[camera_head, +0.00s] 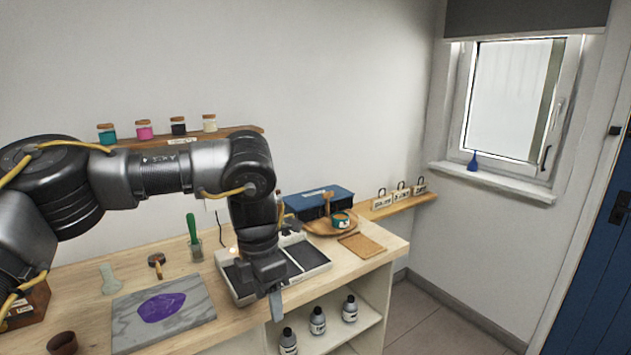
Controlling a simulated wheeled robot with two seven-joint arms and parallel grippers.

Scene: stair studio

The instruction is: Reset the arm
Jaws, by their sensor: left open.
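My left arm comes in from the left, bends at its elbow above the workbench and hangs down. My left gripper (273,292) points down at the front edge of the grey-and-black tray (317,257). It is open, and I see nothing between its fingers. The arm and gripper hide part of the tray and of the bench behind it. My right gripper does not show.
The wooden workbench (240,325) holds a marble slab (205,305) with a purple patch, a green-handled tool (192,228), a blue box (320,200) and a round wooden tray (318,227) with a small jar. Bottles (318,320) stand on the shelf below. Floor at right is clear.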

